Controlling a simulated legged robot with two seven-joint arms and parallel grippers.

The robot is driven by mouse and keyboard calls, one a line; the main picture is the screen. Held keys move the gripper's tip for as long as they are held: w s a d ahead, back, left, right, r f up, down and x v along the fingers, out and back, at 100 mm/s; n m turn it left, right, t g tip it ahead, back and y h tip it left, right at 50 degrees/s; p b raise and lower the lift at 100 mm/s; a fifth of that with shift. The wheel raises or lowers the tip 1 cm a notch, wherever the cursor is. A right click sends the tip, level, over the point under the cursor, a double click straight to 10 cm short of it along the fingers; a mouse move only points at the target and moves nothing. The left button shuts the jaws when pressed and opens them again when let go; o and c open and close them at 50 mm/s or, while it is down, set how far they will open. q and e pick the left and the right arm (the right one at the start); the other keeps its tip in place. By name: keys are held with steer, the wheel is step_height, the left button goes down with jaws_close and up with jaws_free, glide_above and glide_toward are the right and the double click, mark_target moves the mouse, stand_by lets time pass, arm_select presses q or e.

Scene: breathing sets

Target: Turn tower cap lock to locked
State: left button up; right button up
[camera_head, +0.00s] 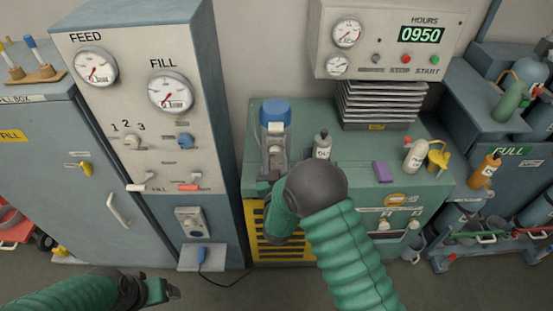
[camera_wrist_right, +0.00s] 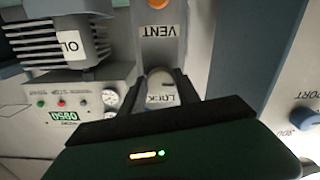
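The tower with a blue cap (camera_head: 275,112) stands at the left end of the green compressor bench (camera_head: 345,140). In the right wrist view, a pale round piece marked LOCK (camera_wrist_right: 161,88) sits below an orange-and-grey part with a VENT label (camera_wrist_right: 158,31). My right gripper (camera_wrist_right: 160,76) has its two dark fingers apart, one on each side of the LOCK piece. I cannot tell whether they press on it. In the head view, my right forearm hides the right fingertips and the lock. My left gripper (camera_head: 165,291) is low at the left, away from the tower; its finger gap is unclear.
The gauge cabinet (camera_head: 215,60) stands close left of the tower. The HOURS panel (camera_head: 385,40) is above.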

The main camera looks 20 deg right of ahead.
steer(key=shift+s+a+r, duration=0.1)
steer(key=shift+a+r, duration=0.05)
steer(key=shift+a, duration=0.05)
steer(key=shift+c, duration=1.1)
steer(key=shift+a, duration=0.1)
jaws_close()
steer(key=shift+d, duration=0.2)
